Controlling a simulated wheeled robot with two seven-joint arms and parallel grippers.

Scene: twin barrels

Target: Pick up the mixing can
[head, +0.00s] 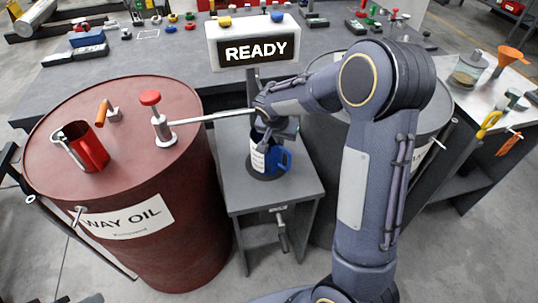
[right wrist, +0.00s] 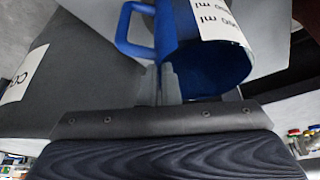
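The blue mixing can (head: 283,159), with a white label and a side handle, stands on the small grey stand between the two barrels. My right gripper (head: 270,133) reaches down to it from above and hides part of its rim. In the right wrist view the can (right wrist: 222,58) shows its open mouth, its handle and a label with "ml" marks. The right gripper's fingers (right wrist: 162,85) are close together at the can's wall beside the handle, and look shut on it. Whether the can's base is still touching the stand is hard to tell. My left gripper is not in view.
The red WAY OIL barrel (head: 128,240) stands left, with a red cup (head: 88,150) and a red-knobbed pump (head: 157,118) whose spout reaches toward my gripper. A grey barrel (head: 330,140) is right, behind my arm. A READY sign (head: 253,50) stands on the bench behind.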

